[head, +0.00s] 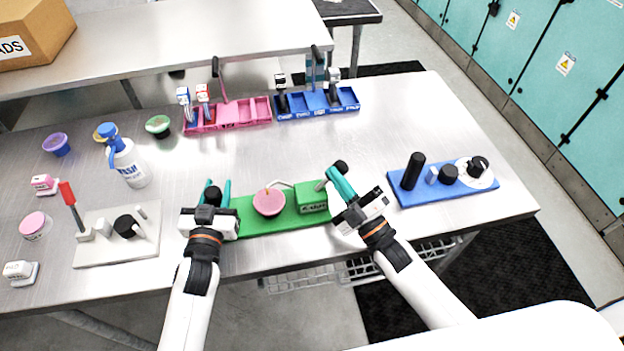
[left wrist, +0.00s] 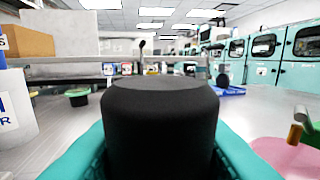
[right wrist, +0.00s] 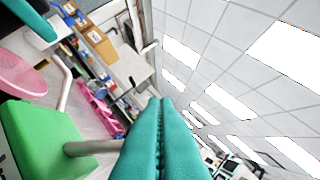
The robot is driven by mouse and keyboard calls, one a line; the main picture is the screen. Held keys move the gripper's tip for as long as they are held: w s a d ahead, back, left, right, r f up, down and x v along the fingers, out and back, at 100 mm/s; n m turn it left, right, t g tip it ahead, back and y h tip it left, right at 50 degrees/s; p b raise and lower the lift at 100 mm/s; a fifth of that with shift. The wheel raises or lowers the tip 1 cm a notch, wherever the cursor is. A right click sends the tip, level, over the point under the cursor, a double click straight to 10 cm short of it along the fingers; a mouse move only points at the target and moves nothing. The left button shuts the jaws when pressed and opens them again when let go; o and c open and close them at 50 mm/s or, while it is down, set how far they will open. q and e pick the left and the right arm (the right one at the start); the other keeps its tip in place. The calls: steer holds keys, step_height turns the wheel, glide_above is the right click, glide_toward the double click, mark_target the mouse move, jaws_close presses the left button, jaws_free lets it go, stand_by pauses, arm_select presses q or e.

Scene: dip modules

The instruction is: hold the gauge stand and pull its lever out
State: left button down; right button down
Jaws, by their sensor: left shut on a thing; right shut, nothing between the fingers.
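The gauge stand is a green base (head: 262,221) near the table's front edge, with a round pink dial (head: 269,203) and a green block (head: 311,198). The block also shows in the right wrist view (right wrist: 42,141). A grey lever rod (right wrist: 92,147) sticks out of the block and passes behind my right fingers; a black knob (head: 341,166) shows beside them. My left gripper (head: 215,188) is shut on a black post (left wrist: 160,125) at the base's left end. My right gripper (head: 334,173) is shut and empty beside the lever; contact is unclear.
A blue stand (head: 444,190) with black parts is to the right. A pale stand (head: 88,250) with a red-handled lever is to the left. A spray bottle (head: 128,165) and small tubs stand at left. Pink (head: 232,115) and blue (head: 317,105) trays are behind.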

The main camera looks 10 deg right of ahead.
stand_by(0.5)
steer(key=s+d+f, duration=0.1)
steer(key=s, duration=0.8)
steer(key=shift+s+d, duration=0.2)
steer(key=shift+d, duration=0.05)
steer(key=shift+f, duration=0.1)
arm_select(q)
steer(key=c, duration=0.9)
jaws_free()
steer(key=shift+c, duration=0.2)
steer(key=shift+r, duration=0.1)
